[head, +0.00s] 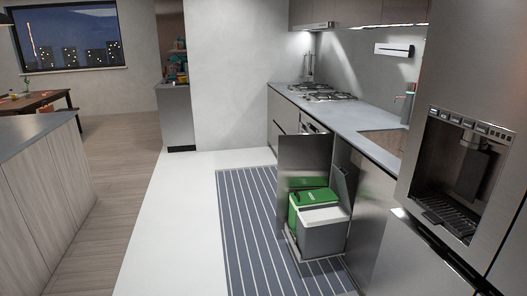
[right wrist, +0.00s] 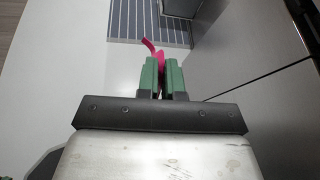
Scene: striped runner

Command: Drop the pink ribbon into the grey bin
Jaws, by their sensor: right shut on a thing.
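In the right wrist view my right gripper (right wrist: 162,66), with green fingers, is shut on the pink ribbon (right wrist: 149,45). One end of the ribbon curls out past the fingertips and part of it shows between them. The grey bin (head: 325,239) stands in a pulled-out cabinet drawer in the head view, with a lighter grey top. It is some way ahead, apart from the gripper. My grippers are not visible in the head view.
A green bin (head: 297,214) stands behind the grey one in the drawer. The striped runner (head: 240,225) lies beside the drawer. A steel fridge (head: 440,70) rises at the right and an island counter (head: 45,180) stands at the left. White floor (head: 175,220) between them is clear.

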